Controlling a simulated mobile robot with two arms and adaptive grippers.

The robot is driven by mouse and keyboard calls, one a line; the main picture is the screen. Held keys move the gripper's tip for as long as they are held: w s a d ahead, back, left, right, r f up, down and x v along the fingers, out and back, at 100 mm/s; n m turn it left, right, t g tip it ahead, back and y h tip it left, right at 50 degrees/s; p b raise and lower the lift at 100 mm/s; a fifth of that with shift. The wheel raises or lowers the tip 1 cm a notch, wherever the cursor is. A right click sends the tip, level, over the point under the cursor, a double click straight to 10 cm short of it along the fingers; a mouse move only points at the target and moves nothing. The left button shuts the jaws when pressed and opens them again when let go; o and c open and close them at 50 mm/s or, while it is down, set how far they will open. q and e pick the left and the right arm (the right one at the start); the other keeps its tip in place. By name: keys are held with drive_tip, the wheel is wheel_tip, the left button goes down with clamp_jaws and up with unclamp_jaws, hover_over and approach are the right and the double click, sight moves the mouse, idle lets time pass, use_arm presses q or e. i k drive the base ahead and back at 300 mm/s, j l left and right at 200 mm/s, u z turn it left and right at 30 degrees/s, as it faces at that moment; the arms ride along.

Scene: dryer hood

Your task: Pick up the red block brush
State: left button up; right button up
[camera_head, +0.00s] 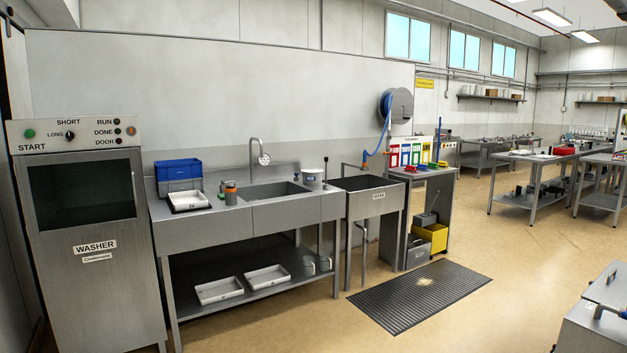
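A small red item (410,168), which looks like the red block brush, lies at the front left of a steel stand (425,175) to the right of the sinks. It is too small to make out bristles or its exact shape. A green item (422,167) lies beside it, with more coloured items to the right. Neither of my grippers is in view.
A dark ribbed mat (420,296) lies on the floor before the stand and soak sink (372,184). A yellow bin (432,238) stands under the stand. A steel unit (595,318) is at the lower right. The floor between is clear.

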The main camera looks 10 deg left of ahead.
sight(409, 169)
drive_tip(key=i+l+z, duration=0.2)
drive_tip(key=i+z, duration=0.15)
drive_tip(key=i, duration=0.25)
drive_tip(key=i+l+z, duration=0.1)
drive_tip(key=i+z, duration=0.25)
drive_tip(key=i, duration=2)
drive_tip(key=i+l, duration=0.1)
drive_tip(key=i, duration=2.25)
drive_tip(key=j+u, duration=0.05)
drive_tip(key=j, duration=0.05)
